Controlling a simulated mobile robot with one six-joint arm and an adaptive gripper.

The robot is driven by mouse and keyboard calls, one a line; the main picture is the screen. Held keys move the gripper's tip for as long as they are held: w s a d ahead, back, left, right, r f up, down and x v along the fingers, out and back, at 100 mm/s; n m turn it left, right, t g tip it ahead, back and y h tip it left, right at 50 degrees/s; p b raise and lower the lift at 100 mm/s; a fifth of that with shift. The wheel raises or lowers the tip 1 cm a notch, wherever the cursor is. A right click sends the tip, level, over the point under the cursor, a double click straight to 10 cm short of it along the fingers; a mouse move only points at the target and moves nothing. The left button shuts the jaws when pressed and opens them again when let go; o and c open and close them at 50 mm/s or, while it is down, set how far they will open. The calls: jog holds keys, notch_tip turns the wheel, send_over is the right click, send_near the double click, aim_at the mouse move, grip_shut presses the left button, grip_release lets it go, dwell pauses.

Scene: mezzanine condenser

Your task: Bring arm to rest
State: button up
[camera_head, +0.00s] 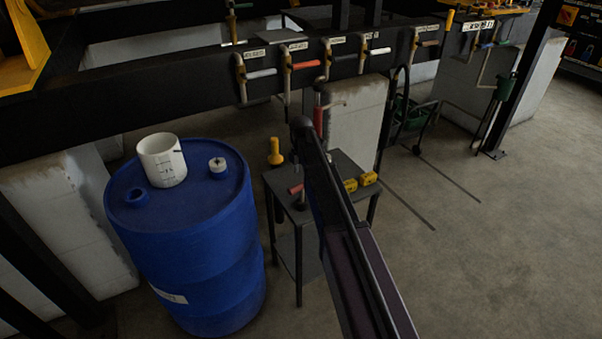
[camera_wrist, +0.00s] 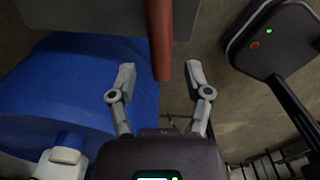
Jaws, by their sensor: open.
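My gripper shows in the wrist view (camera_wrist: 161,78) with its two grey fingers spread apart. It is open and empty. A red bar (camera_wrist: 160,35) comes down from the top of that view and its lower end shows between the fingertips. I cannot tell how far beyond the fingers it is, and no grip on it shows. In the head view my arm reaches up from the lower right to just above a small dark table (camera_head: 345,170). The gripper itself cannot be made out there. A red upright piece (camera_head: 318,122) stands just behind the arm's far end.
A blue drum (camera_head: 190,250) with a white cup (camera_head: 162,160) on top stands left of the arm. Yellow pieces (camera_head: 368,178) lie on the table. A dark beam with labelled levers, including a red one (camera_head: 306,65), crosses behind.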

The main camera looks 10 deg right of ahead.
dwell(0.4)
jog(key=s+r+m+p, duration=0.3)
jog(key=s+m, duration=2)
jog(key=s, duration=0.6)
jog(key=shift+r+m, duration=0.15)
jog(key=shift+m, duration=0.15)
